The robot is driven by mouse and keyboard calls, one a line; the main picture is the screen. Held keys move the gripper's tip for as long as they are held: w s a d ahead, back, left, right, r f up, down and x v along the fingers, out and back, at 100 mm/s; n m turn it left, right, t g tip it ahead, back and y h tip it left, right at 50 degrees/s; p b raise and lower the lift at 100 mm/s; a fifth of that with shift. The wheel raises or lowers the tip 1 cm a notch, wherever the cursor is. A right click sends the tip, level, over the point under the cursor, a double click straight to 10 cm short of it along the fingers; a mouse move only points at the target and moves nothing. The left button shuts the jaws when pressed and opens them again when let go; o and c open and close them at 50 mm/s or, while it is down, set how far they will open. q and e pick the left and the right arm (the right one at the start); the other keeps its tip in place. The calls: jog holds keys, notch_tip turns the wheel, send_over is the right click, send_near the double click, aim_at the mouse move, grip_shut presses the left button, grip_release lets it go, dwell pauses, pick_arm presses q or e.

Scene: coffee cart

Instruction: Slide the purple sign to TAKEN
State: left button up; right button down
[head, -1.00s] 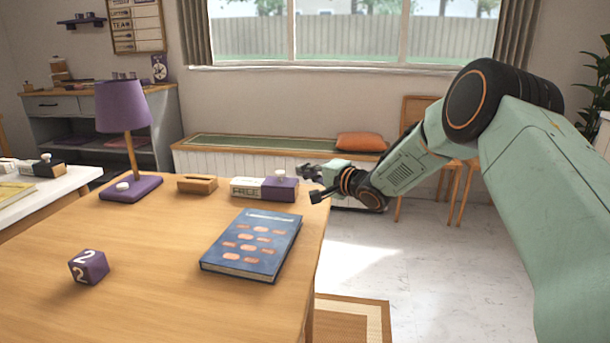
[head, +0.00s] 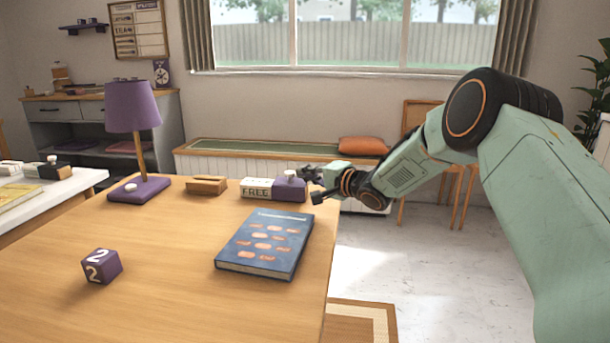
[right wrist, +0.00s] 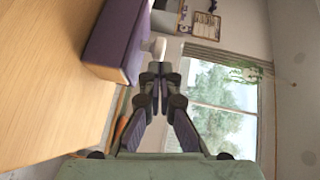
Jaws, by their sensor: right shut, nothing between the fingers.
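The sign lies near the table's far right corner. Its white part (head: 256,188) reads FREE, and its purple slider (head: 289,189) covers the right end. A pale round knob (head: 290,174) stands on the slider. My right gripper (head: 311,183) is shut and empty at the slider's right end, close to the knob; I cannot tell whether it touches. In the right wrist view, the purple slider (right wrist: 112,42) and knob (right wrist: 158,47) are beside the shut fingertips (right wrist: 158,72). The word TAKEN is not visible. My left gripper is not in view.
A blue book (head: 265,244) lies in front of the sign. A wooden holder (head: 207,185) and purple lamp (head: 134,108) stand to its left. A purple number die (head: 102,266) is at the front left. Open floor lies right of the table.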

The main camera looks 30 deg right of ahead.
aim_at(270, 185)
jog(key=shift+a, duration=0.1)
jog(key=w+a, duration=0.2)
jog(key=w+a+p, duration=0.1)
jog(key=w+a, duration=0.1)
jog(key=a, duration=0.1)
jog(key=w+a+p, duration=0.1)
jog(key=a, duration=0.1)
jog(key=shift+w+a, duration=0.25)
jog(key=shift+w, duration=0.15)
jog(key=shift+p, duration=0.3)
